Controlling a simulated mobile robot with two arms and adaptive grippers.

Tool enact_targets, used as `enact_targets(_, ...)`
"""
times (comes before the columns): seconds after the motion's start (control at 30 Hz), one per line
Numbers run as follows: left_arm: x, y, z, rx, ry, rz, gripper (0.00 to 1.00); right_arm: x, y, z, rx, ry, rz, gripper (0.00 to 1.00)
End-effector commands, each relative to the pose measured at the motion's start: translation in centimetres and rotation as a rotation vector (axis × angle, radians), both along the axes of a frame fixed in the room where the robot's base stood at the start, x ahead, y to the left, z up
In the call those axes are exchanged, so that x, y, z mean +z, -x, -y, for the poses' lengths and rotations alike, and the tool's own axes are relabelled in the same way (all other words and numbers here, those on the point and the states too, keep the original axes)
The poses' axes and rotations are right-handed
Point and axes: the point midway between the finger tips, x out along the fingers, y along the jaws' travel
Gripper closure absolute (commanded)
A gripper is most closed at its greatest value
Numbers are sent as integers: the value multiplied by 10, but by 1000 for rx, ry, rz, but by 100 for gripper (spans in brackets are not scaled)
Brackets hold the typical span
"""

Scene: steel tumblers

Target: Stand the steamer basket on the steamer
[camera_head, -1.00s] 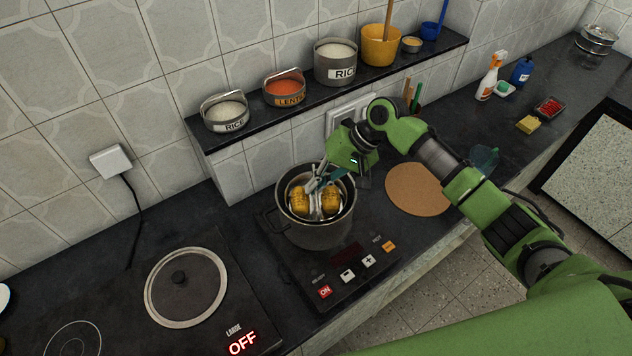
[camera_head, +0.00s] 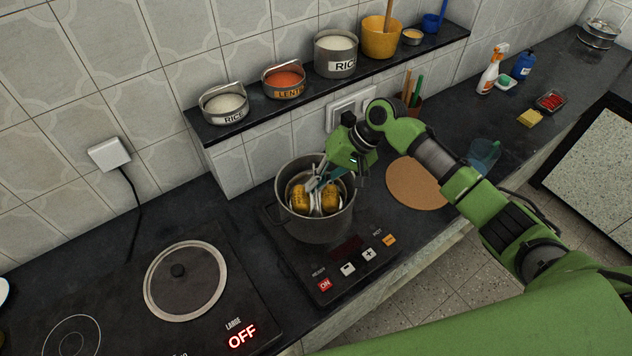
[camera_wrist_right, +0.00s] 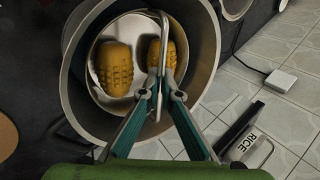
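The steamer is a deep grey pot (camera_head: 318,229) on the right-hand cooktop. The steamer basket (camera_wrist_right: 107,32), a shallow metal pan with yellow corn pieces (camera_wrist_right: 115,68) in it, is inside the pot's mouth; it also shows in the head view (camera_head: 317,207). A thin metal handle (camera_wrist_right: 164,28) arches over the basket. My right gripper (camera_wrist_right: 161,84) has its fingers closed on this handle, above the pot; it also shows in the head view (camera_head: 318,184). Whether the basket rests on anything inside is hidden. My left gripper is out of view.
A shelf (camera_head: 300,100) behind carries rice and lentil containers and a yellow bucket (camera_head: 381,42). A round lid (camera_head: 185,283) lies at left by the sign reading OFF. A round cork mat (camera_head: 416,186) lies right of the pot, under my right arm.

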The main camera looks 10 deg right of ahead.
Motion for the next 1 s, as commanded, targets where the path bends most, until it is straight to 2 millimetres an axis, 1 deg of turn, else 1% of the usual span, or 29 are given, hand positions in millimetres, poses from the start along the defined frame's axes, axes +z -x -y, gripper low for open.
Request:
enact_targets(0.5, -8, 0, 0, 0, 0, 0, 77, -25, 0, -1, 0, -2, 0, 100)
enact_targets(1.0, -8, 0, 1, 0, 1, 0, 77, -27, -1, -1, 0, -2, 2, 100)
